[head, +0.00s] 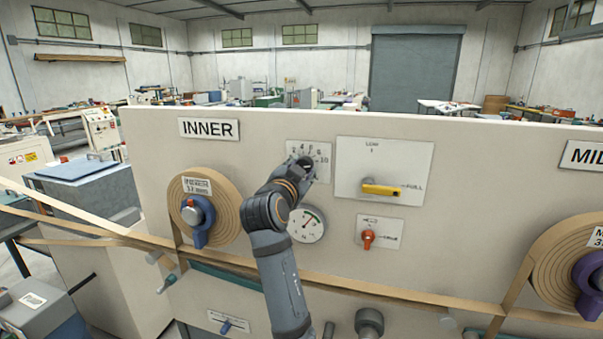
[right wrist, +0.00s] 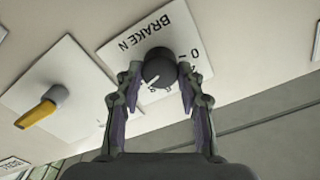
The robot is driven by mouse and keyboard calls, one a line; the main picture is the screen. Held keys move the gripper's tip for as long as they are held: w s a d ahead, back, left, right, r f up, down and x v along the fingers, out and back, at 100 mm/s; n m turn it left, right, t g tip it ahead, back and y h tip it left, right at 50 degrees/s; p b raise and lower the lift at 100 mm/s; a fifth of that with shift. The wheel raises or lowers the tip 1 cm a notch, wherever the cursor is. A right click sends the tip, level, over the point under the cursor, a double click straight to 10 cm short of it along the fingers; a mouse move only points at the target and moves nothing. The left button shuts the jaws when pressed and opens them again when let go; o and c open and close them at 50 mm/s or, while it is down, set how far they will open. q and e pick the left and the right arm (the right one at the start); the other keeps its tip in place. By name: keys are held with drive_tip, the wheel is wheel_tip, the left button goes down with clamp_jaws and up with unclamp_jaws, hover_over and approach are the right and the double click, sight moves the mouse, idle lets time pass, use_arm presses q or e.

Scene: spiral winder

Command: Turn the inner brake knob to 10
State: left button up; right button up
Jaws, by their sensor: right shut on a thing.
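The inner brake knob (right wrist: 158,69) is a dark round knob on a white plate marked BRAKE N in the right wrist view. In the head view its scale plate (head: 296,147) sits right of the INNER sign, with numbers running up to 10. My right gripper (right wrist: 160,77) is shut on the knob, with one finger on each side. In the head view the right gripper (head: 304,167) covers most of the knob. A pale mark shows on the knob's face, but I cannot tell which number it points to. My left gripper is not in view.
A round gauge (head: 306,224) sits below the knob. A yellow lever (head: 381,189) on a LOW/FULL plate and a red switch (head: 368,238) are to the right. A paper roll with a blue hub (head: 197,214) is to the left. A tan strip (head: 400,299) crosses the panel below.

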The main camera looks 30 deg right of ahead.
drive_tip(key=o, duration=1.2)
drive_tip(key=shift+w+f, duration=0.1)
drive_tip(key=shift+w, duration=0.05)
drive_tip(key=shift+c, duration=0.2)
drive_tip(key=shift+r, duration=0.25)
wheel_tip(320, 180, up, 10)
drive_tip(key=shift+f, duration=0.2)
